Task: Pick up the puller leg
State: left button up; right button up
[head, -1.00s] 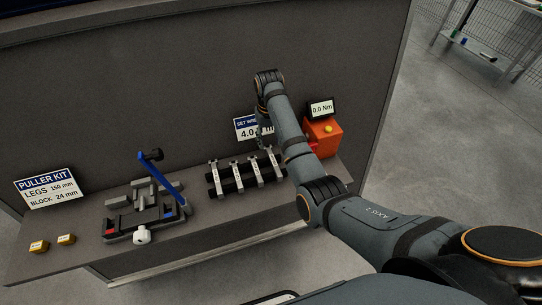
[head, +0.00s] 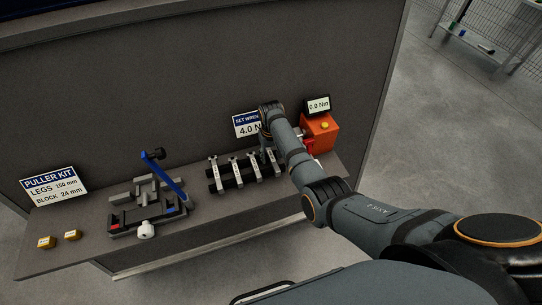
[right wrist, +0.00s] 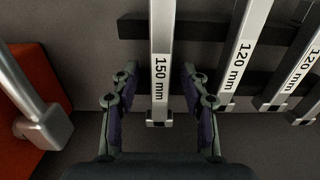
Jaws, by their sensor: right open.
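The puller leg marked 150 mm (right wrist: 160,45) is a pale metal bar lying across a dark rack (right wrist: 205,56) in the right wrist view. My right gripper (right wrist: 157,75) is open, with one finger on each side of this leg and visible gaps to both. In the head view the right gripper (head: 268,152) is over the rightmost leg of the row, partly hidden by its own arm. My left gripper is not in view.
An orange box (head: 322,134) with a 0.0 Nm display (head: 318,105) stands right of the rack. A metal tool end (right wrist: 45,125) lies left of the gripper in the wrist view. A puller fixture with a blue handle (head: 168,178) and two small yellow blocks (head: 46,242) are further left.

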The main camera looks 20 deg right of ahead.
grip_shut()
jog(key=shift+r, duration=0.1)
dwell(0.3)
